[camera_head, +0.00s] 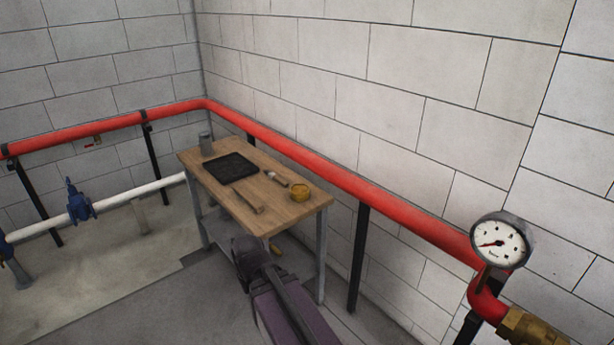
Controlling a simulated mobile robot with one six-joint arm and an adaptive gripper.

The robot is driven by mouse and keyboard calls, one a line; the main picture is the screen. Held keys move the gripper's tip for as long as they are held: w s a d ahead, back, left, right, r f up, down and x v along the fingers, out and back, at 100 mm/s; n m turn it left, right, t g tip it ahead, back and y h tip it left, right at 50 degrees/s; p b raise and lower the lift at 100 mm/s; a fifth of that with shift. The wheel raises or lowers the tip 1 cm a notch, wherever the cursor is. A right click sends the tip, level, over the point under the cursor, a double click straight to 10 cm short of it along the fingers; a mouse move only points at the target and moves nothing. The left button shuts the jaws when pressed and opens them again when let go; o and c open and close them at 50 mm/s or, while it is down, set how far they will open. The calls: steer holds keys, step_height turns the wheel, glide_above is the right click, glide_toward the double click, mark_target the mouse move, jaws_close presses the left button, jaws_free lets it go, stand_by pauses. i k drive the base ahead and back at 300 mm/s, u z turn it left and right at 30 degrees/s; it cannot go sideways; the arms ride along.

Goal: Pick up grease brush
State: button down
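A small brush-like item (277,179), pale with a darker part, lies on the wooden table (228,191) just left of a yellow tin (300,192). It looks like the grease brush, but it is small in this view. A thin brown stick-like item (250,203) lies nearer the table's front edge; I cannot tell exactly what it is. My dark and purple arm reaches up from the bottom centre, in front of the table. Its end is near the table's front edge, apart from the brush. The fingers of my gripper cannot be made out.
A black tray (231,168) and a grey cup (206,144) stand on the table's far left part. A red pipe (330,180) runs along the wall behind the table. A pressure gauge (499,242) and brass fitting (532,329) are at right.

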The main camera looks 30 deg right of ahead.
mark_target(271, 175)
steer(key=z, duration=0.65)
steer(key=k, duration=1)
steer(key=u, duration=0.1)
steer(key=i, duration=0.95)
